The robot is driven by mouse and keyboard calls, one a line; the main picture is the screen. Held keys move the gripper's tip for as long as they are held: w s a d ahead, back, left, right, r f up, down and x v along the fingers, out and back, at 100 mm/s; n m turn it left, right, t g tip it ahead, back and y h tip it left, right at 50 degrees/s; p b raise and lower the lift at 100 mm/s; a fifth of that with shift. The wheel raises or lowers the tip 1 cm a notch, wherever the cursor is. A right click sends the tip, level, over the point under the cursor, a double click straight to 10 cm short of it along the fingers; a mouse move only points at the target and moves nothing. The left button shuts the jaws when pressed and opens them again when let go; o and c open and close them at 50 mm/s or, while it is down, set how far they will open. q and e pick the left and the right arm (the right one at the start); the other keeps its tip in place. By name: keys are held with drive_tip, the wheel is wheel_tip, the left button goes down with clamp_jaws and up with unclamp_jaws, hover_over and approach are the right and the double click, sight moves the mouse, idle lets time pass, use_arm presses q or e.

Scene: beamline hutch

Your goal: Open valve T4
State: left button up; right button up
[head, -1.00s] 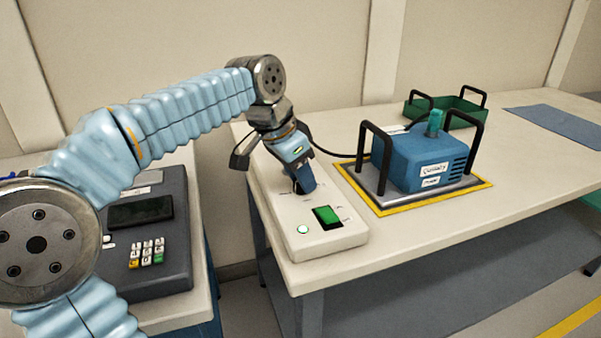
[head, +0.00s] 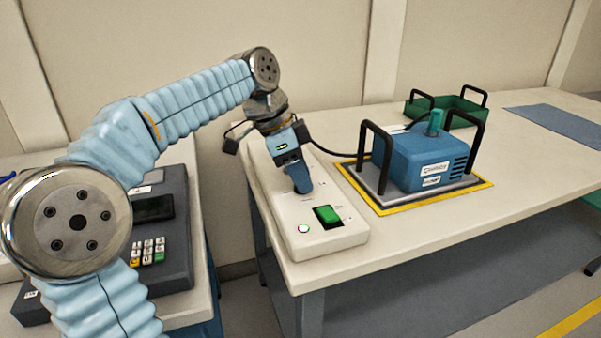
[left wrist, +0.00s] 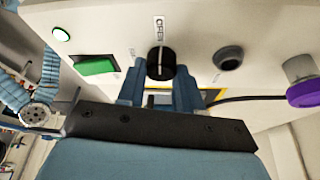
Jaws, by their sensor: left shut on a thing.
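A pale control box (head: 290,218) lies along the left edge of the bench. In the left wrist view, a black knob (left wrist: 161,58) with a white line stands on the box (left wrist: 205,22), and an "OPEN" label is beside it. The white line runs toward the label. My left gripper (left wrist: 160,85) is shut on the knob, a blue finger on each side. In the head view my left gripper (head: 300,186) points down at the box and hides the knob. I cannot read a T4 mark. My right gripper is not in view.
A green switch (head: 327,214) and a lit button (head: 303,228) are at the box's near end. A blue pump-like unit (head: 425,158) with black handles stands to the right. A green tray (head: 460,110) is behind it. A dark keypad device (head: 160,230) is at left.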

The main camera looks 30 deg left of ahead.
use_arm(q)
drive_tip(key=o, duration=1)
drive_tip(key=shift+o, duration=0.2)
drive_tip(key=shift+r, duration=0.1)
drive_tip(key=v, duration=1.3)
drive_tip(key=shift+r, duration=0.3)
